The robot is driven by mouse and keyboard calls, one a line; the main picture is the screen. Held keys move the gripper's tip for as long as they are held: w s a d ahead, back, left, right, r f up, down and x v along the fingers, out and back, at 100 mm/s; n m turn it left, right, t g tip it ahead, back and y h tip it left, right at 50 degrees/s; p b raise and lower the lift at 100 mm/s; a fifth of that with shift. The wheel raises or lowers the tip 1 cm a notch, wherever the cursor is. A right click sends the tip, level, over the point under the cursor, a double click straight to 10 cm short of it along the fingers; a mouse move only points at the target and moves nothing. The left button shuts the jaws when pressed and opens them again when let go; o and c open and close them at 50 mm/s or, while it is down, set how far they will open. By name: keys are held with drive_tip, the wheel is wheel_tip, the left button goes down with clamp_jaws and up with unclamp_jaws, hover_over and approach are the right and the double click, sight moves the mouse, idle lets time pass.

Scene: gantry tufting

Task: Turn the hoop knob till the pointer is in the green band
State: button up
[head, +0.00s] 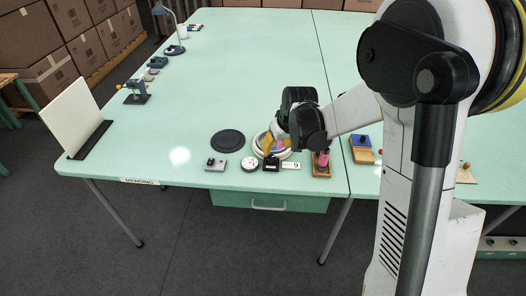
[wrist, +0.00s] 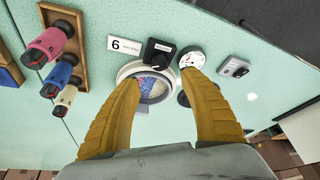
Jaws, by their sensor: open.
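The hoop knob (wrist: 158,51) is a small black knob on a dark base at the hoop's rim; it also shows at the table's near edge in the head view (head: 271,162). The round white dial (wrist: 193,58) is beside it; its pointer and green band are too small to read. The white-rimmed hoop (wrist: 150,85) holds a blue and tan speckled patch. My gripper (wrist: 160,82) is open, with yellow fingers spread over the hoop, and nothing is held between them. In the wrist view the fingertips point towards the knob and appear apart from it.
A card marked 6 (wrist: 124,46) lies by the knob. A wooden rack (head: 321,170) with pink, blue and white handled tools stands to the right. A black disc (head: 228,141) and a small grey switch box (head: 216,165) are to the left. The table's left middle is clear.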

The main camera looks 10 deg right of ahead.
sight(272, 157)
drive_tip(key=b+x, duration=0.3)
drive_tip(key=x, duration=0.6)
drive_tip(key=shift+f, duration=0.25)
clamp_jaws()
drive_tip(key=shift+d, duration=0.1)
